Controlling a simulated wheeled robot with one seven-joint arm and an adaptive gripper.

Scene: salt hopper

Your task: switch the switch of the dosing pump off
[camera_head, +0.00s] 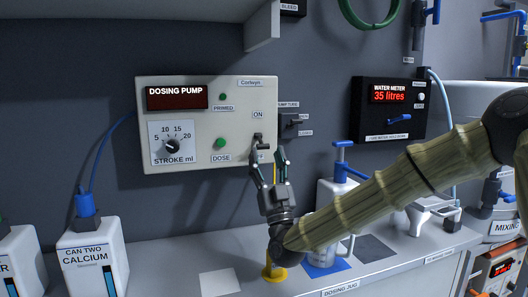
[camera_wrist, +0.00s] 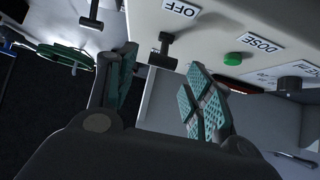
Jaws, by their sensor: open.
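In the wrist view the switch (camera_wrist: 164,50) is a black T-shaped lever beside the OFF label (camera_wrist: 180,8). Which way it is set I cannot tell. My gripper (camera_head: 269,158) is open and empty just below the switch. In the wrist view its fingers (camera_wrist: 161,72) stand either side of the lever, apparently without touching it.
A black pump tube fitting (camera_head: 290,125) sticks out right of the pump. The green dose button (camera_head: 220,143) is left of the switch. Below are a jug on a blue mat (camera_head: 325,268), a yellow post base (camera_head: 274,273) and a calcium can (camera_head: 93,262).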

